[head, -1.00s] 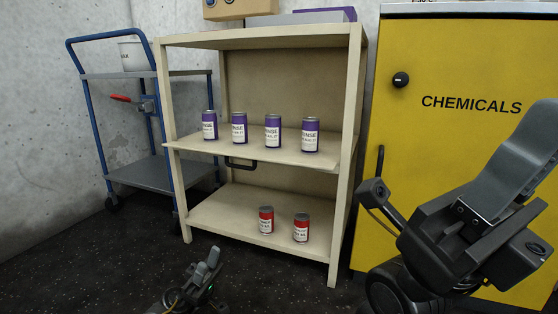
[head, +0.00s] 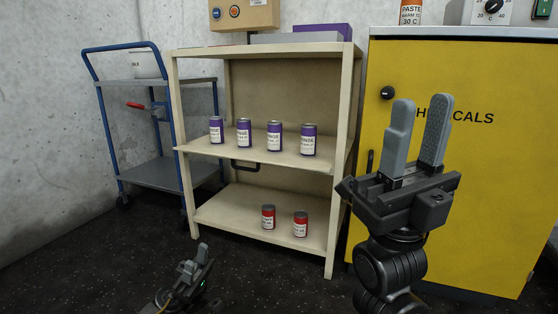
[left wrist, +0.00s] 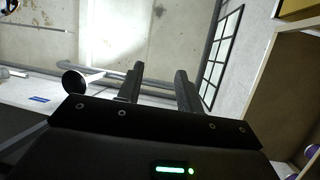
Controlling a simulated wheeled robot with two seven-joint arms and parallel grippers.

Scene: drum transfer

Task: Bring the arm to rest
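My right gripper (head: 421,102) points up in front of the yellow chemicals cabinet, at the right of the head view. Its two grey fingers stand apart with nothing between them. My left gripper (head: 194,260) is low at the bottom left of the head view, in front of the shelf unit and above the dark floor. In the left wrist view its fingers (left wrist: 158,70) are apart and empty. Neither gripper touches any can or furniture that I can see.
A cream shelf unit (head: 180,80) holds several purple cans (head: 244,132) on its middle shelf and two red-and-white cans (head: 268,217) below. A blue trolley (head: 155,172) stands left. The yellow cabinet (head: 480,200) stands right. The dark floor (head: 90,270) in front is clear.

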